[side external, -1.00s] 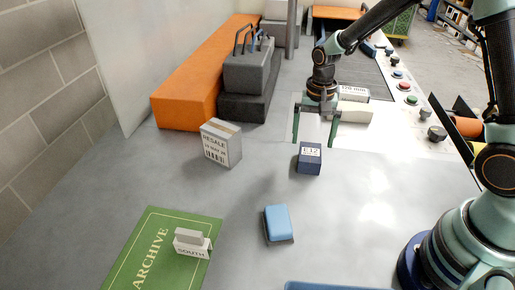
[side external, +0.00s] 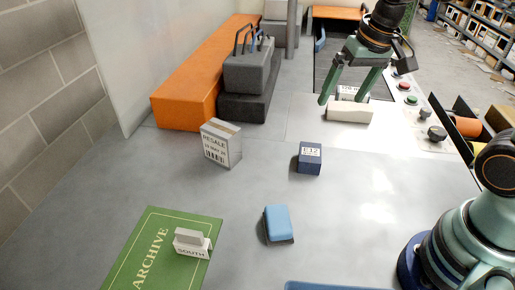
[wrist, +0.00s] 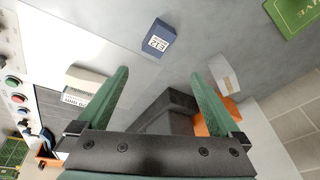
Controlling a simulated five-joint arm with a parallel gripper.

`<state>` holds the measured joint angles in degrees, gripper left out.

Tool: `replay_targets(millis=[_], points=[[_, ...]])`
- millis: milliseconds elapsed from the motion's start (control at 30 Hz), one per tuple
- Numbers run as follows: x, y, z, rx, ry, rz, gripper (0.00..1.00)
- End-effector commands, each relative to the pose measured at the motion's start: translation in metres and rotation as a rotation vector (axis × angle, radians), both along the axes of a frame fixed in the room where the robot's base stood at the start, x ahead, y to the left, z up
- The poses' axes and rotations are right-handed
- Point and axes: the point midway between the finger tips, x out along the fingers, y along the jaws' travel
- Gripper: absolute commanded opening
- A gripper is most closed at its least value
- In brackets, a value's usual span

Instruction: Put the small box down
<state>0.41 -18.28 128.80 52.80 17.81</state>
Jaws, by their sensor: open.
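A small dark blue box with a white "E12" label (side external: 309,159) sits upright on the grey table, near the middle of the side view. It also shows at the top of the wrist view (wrist: 158,39). My gripper (side external: 343,102) is open and empty, raised above and behind the box, apart from it. In the wrist view the two green fingers of my gripper (wrist: 160,74) are spread wide, with only bare surface between their tips.
A white "RESALE" box (side external: 221,143) stands left of the dark blue box. A light blue block (side external: 278,223) and a green "ARCHIVE" mat (side external: 150,262) lie nearer. A cream block (side external: 349,112) lies under my gripper. An orange block (side external: 190,85) stands behind.

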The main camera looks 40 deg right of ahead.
Motion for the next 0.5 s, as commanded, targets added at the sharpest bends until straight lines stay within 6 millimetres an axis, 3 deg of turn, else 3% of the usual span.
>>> replay_targets(millis=[200, 500], points=[[-0.034, 0.002, 0.019, -0.071, -0.135, 0.192, 1.00], [-0.050, 0.003, 0.022, -0.120, -0.199, 0.296, 1.00]])
